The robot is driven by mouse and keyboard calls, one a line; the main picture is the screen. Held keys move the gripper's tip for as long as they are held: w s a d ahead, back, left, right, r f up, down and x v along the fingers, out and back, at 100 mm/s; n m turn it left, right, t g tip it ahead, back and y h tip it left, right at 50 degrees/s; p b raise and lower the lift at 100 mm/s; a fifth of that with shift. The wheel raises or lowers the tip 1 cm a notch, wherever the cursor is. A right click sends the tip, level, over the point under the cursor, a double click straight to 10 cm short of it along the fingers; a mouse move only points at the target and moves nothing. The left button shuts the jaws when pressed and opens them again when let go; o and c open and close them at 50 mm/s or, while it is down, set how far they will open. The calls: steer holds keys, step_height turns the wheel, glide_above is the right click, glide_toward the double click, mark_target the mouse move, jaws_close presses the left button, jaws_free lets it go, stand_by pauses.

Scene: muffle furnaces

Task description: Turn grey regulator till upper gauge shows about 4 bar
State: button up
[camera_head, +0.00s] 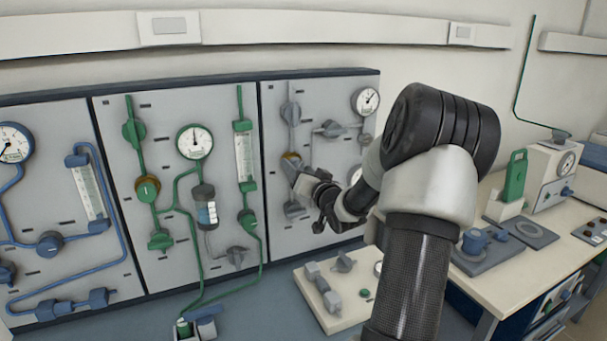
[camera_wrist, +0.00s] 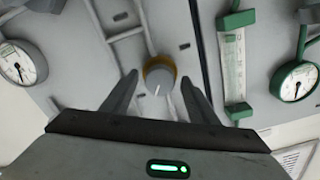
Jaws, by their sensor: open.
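The grey regulator (camera_head: 291,163) is a round knob with a brass-coloured ring on the right panel, partly hidden by my gripper (camera_head: 304,186). In the upside-down wrist view the knob (camera_wrist: 158,77) shows a white mark pointing down. It lies between the two dark fingers of my gripper (camera_wrist: 158,88), which are open with a gap on each side. The upper gauge (camera_head: 366,101) is a white dial at the panel's top right; its needle points up and right, its numbers too small to read. It also appears at the wrist view's left (camera_wrist: 18,65).
Grey pipes and a grey valve (camera_head: 330,129) lie close to the regulator. A green flowmeter (camera_head: 244,160) and green gauge (camera_head: 194,142) are on the middle panel. A pale board with fittings (camera_head: 338,300) lies below.

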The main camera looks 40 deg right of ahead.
steer(key=v, duration=1.7)
steer(key=shift+s, duration=0.2)
steer(key=shift+d, duration=0.15)
